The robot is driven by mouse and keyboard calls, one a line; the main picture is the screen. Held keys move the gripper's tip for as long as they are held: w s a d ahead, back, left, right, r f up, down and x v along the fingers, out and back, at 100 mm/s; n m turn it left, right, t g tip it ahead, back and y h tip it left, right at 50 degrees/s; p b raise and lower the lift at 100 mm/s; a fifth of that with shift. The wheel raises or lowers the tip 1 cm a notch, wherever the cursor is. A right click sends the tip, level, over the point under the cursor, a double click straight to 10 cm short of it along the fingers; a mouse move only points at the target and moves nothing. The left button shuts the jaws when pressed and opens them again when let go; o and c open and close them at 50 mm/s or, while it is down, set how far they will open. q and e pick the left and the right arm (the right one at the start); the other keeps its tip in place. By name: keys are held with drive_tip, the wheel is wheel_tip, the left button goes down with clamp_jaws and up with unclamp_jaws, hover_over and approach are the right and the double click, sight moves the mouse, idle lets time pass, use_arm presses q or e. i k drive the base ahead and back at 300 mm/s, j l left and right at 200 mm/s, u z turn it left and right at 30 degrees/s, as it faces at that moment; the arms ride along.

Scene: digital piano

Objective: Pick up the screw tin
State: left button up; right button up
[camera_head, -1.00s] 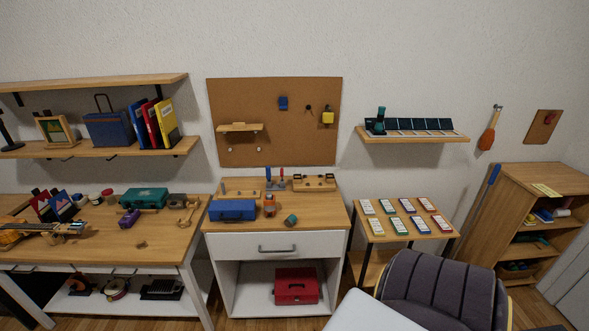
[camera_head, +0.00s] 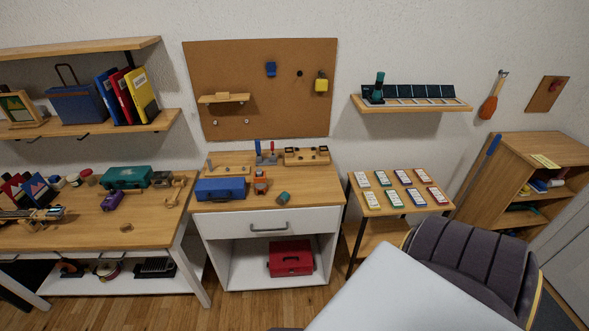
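I cannot tell for sure which object is the screw tin. A small teal and brown cylinder (camera_head: 283,198) lies on the top of the white cabinet, near its front right; its details are too small to read. Several small round containers (camera_head: 73,180) stand at the back of the long workbench on the left, also too small to identify. Neither of my grippers shows in the head view, so nothing is seen held.
The white cabinet (camera_head: 222,224) also bears a blue toolbox (camera_head: 220,189) and an orange tool (camera_head: 261,184). A red box (camera_head: 290,258) sits in its open lower bay. A dark padded chair (camera_head: 470,262) stands at right front. Wooden floor (camera_head: 235,308) is clear before the cabinet.

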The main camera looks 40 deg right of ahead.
sight(282, 200)
drive_tip(key=i+l+z, duration=0.65)
drive_tip(key=i+z, duration=0.25)
drive_tip(key=i+l+z, duration=0.15)
drive_tip(key=i+z, duration=0.15)
drive_tip(key=z, duration=0.15)
drive_tip(key=l+u, duration=0.2)
drive_tip(key=l, duration=0.25)
drive_tip(key=k+l+u, duration=0.15)
drive_tip(key=l, duration=0.25)
drive_tip(key=l+u, duration=0.2)
drive_tip(key=l, duration=0.25)
drive_tip(key=k+l+u, duration=0.2)
drive_tip(key=l, duration=0.2)
drive_tip(key=k+l+u, duration=0.15)
drive_tip(key=l, duration=0.2)
drive_tip(key=k+l+u, duration=0.2)
drive_tip(key=l, duration=0.2)
drive_tip(key=k+l+u, duration=0.15)
drive_tip(key=l, duration=0.2)
